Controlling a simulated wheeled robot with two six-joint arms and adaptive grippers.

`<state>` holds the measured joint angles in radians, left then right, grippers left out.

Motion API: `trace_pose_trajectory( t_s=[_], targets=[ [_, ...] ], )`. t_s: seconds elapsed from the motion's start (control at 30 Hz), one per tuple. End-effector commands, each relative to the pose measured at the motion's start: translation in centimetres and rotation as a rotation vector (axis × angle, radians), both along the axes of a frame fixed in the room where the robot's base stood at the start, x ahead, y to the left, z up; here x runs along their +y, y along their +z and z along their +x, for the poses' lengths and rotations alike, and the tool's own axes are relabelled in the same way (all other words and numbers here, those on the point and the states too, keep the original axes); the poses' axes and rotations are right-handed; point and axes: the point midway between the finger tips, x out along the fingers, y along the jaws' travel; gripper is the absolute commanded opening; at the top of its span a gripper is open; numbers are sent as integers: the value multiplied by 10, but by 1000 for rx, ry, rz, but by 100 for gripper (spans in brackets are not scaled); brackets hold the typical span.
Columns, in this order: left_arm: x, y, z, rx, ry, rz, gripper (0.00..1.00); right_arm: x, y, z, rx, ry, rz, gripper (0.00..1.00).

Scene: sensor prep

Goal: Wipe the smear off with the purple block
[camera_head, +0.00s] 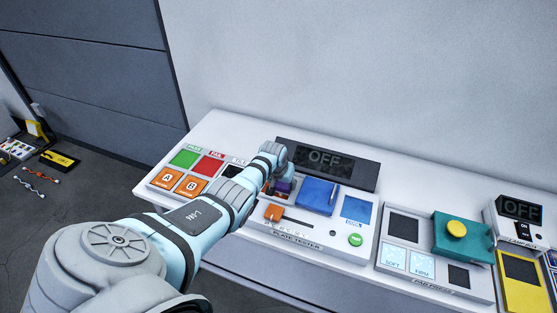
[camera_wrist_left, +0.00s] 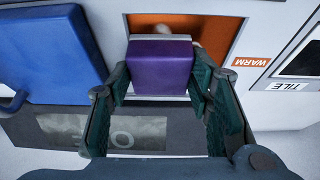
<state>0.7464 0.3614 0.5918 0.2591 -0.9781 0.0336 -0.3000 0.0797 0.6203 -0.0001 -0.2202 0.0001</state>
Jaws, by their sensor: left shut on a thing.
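My left gripper (camera_head: 282,178) is over the plate tester (camera_head: 312,240), at the left of its blue cover. In the left wrist view it is shut on the purple block (camera_wrist_left: 160,68), with a finger on each side. The block also shows small in the head view (camera_head: 285,185). Below the block is an orange plate (camera_wrist_left: 222,33) beside a WARM label. A pale patch (camera_wrist_left: 188,32), perhaps the smear, shows on the plate, partly hidden by the block. I cannot tell whether the block touches the plate. My right gripper is not in view.
The blue cover (camera_head: 317,196) and a dark OFF display (camera_head: 325,160) stand close to the gripper. An orange slider knob (camera_head: 273,212) and green button (camera_head: 356,239) are in front. A pad press with a teal part (camera_head: 462,238) is at right, tiles (camera_head: 183,158) at left.

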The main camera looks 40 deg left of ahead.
Motion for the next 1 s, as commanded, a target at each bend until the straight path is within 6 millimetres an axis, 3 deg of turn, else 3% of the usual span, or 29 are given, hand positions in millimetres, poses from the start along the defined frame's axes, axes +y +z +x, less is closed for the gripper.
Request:
trace_pose_trajectory(
  t_s=[0.03, 0.2, 0.5, 0.8, 1.0],
  targets=[
    [-13, -2, 1, 3, -6, -26, 11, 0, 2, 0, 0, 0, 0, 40],
    [-12, 24, 1, 2, -5, -26, 3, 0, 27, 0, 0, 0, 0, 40],
    [-4, 56, -3, 0, 3, -19, 3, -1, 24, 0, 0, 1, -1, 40],
    [-2, 59, -3, 0, 4, -16, 3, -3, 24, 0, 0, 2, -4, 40],
    [-3, 80, -2, -2, 3, -14, 3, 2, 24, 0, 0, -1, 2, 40]
  ],
)
